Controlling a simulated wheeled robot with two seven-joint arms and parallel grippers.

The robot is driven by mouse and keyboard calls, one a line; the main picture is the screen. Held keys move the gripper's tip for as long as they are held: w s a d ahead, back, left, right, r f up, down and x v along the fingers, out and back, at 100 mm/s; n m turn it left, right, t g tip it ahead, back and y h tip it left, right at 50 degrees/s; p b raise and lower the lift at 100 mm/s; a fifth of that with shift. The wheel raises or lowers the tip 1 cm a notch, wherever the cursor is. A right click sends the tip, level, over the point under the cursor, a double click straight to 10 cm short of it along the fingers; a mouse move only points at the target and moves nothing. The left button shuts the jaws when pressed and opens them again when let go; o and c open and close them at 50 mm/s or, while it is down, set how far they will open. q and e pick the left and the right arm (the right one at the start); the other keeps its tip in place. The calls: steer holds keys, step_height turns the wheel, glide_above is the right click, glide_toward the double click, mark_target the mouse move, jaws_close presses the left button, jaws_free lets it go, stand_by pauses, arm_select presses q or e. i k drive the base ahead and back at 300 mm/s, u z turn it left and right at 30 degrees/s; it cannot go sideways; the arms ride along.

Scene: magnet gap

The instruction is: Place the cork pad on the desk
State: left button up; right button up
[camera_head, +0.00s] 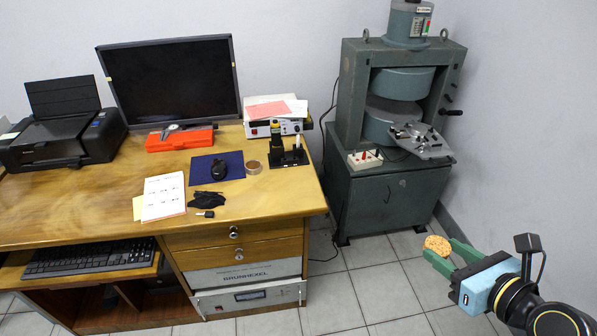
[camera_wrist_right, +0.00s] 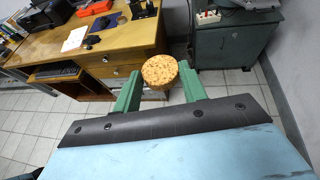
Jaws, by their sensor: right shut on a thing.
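The cork pad (camera_head: 437,245) is a round, tan, speckled disc. It is held between the green fingertips of my right gripper (camera_head: 447,256), at the lower right of the head view. In the right wrist view the cork pad (camera_wrist_right: 159,71) sits between the two green fingers of the gripper (camera_wrist_right: 160,82). The pad is in the air over the tiled floor, right of the desk and apart from it. The wooden desk (camera_head: 100,210) fills the left of the head view, and it also shows in the right wrist view (camera_wrist_right: 95,55). My left gripper is not in view.
On the desk are a monitor (camera_head: 172,80), printer (camera_head: 62,125), orange case (camera_head: 180,139), blue mouse mat (camera_head: 232,160), tape roll (camera_head: 253,167), papers (camera_head: 164,197) and black gloves (camera_head: 206,200). The desk's front right corner is clear. A green magnet machine (camera_head: 385,200) stands right of the desk.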

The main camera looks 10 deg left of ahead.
mark_target(297, 192)
steer(key=u, duration=0.6)
steer(key=i, duration=1)
